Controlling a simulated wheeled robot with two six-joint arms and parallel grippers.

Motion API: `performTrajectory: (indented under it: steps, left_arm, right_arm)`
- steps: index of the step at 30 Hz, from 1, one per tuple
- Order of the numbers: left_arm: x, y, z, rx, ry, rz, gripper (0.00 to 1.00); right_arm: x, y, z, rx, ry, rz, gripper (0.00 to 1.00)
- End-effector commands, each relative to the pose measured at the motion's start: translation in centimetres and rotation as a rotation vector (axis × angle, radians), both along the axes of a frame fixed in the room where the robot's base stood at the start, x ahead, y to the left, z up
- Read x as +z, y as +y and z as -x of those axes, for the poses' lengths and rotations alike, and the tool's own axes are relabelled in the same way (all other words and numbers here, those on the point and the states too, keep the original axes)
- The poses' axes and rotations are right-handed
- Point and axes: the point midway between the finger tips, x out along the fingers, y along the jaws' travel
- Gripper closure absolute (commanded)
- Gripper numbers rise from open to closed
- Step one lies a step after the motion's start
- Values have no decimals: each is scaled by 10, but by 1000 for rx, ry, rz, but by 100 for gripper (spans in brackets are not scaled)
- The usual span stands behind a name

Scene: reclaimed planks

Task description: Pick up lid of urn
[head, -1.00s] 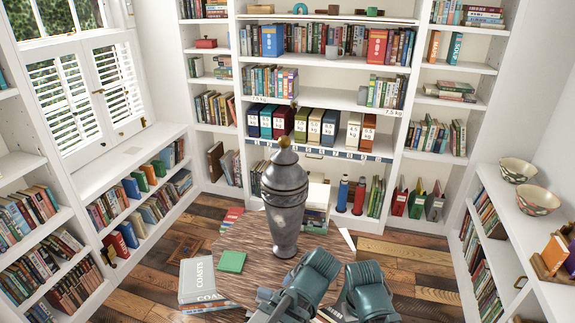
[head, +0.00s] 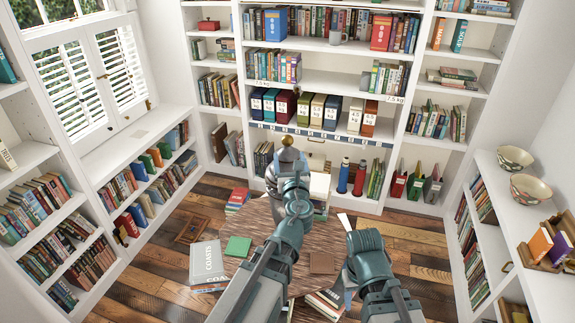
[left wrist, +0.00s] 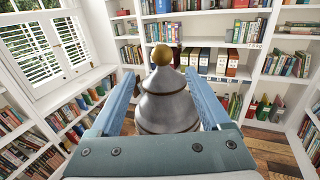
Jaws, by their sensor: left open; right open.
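A dark grey metal urn stands on a round wooden table (head: 262,222); my left arm hides most of its body in the head view. Its domed lid (head: 287,156) has a gold knob (head: 288,141) on top. In the left wrist view the lid (left wrist: 166,82) and knob (left wrist: 162,55) are straight ahead, upright. My left gripper (head: 290,178) is open at the urn's near side. In the left wrist view its two blue fingers (left wrist: 162,100) stand apart to either side of the lid, with gaps visible. My right gripper (head: 349,284) is low at the table's right edge, partly hidden and apart from the urn.
A large grey book (head: 206,262) is on the floor to the left. Bookshelves surround the room. Two bowls (head: 530,187) stand on the right shelf.

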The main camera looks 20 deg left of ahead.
Motion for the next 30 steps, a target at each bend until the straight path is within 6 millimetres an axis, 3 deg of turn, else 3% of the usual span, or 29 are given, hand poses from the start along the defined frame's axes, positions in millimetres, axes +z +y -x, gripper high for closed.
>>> performTrajectory:
  steps: [12, 23, 30]
  left_arm:
    - [0, 24, -68, 3, 0, 4, 19]
    - [0, 30, -82, 2, 0, 4, 19]
    - [-1, 37, -114, 3, -1, 5, 19]
  right_arm:
    - [0, 0, 0, 0, 0, 0, 50]
    - [0, 0, 0, 0, 0, 0, 50]
    - [0, 0, 0, 0, 0, 0, 50]
